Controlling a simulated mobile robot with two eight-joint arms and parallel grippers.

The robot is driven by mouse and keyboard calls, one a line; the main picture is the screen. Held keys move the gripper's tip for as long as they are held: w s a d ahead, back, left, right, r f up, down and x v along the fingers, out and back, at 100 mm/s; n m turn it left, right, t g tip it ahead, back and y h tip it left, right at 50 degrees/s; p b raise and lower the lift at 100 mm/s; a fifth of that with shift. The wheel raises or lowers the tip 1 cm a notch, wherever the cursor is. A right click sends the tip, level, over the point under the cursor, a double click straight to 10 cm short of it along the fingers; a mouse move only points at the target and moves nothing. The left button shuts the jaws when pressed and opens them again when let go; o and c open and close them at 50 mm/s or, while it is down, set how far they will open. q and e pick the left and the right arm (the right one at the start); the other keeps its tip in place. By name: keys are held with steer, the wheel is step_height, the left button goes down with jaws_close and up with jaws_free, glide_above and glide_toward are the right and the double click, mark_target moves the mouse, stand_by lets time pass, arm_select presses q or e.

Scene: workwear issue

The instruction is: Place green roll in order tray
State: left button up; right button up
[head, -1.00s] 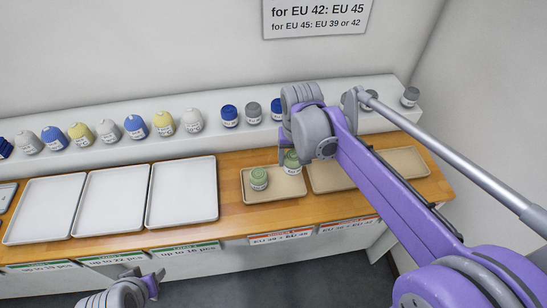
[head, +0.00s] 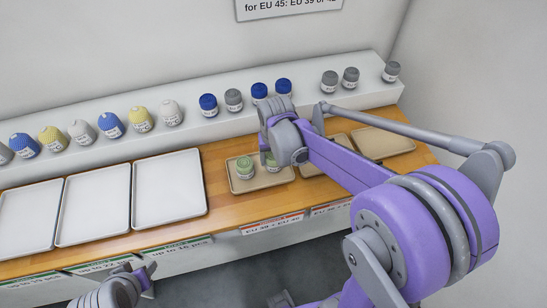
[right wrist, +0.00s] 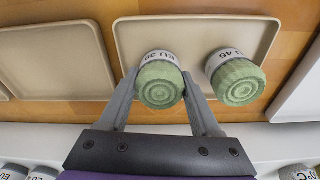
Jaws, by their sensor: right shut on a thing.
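Two green rolls are at the leftmost tan tray (head: 272,181). One green roll (head: 245,170), labelled EU 45, stands in the tray and also shows in the right wrist view (right wrist: 238,80). My right gripper (right wrist: 160,90) is shut on the other green roll (right wrist: 160,80), whose label seems to read EU 39. In the head view this held roll (head: 270,160) is partly hidden by the gripper. It is over or in the same tray, beside the first; I cannot tell whether it touches the bottom. My left gripper (head: 140,280) is low at the left; its jaws are unclear.
Two more tan trays, the nearer one (head: 318,165) and the far one (head: 385,142), lie to the right. Large white trays (head: 168,190) lie empty on the left. Blue, grey, yellow and white rolls stand on the white shelf (head: 210,130) behind.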

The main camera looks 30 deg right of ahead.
steer(key=shift+f, duration=0.2)
steer(key=o, duration=1.3)
steer(key=shift+o, duration=0.2)
steer(key=shift+r, duration=0.15)
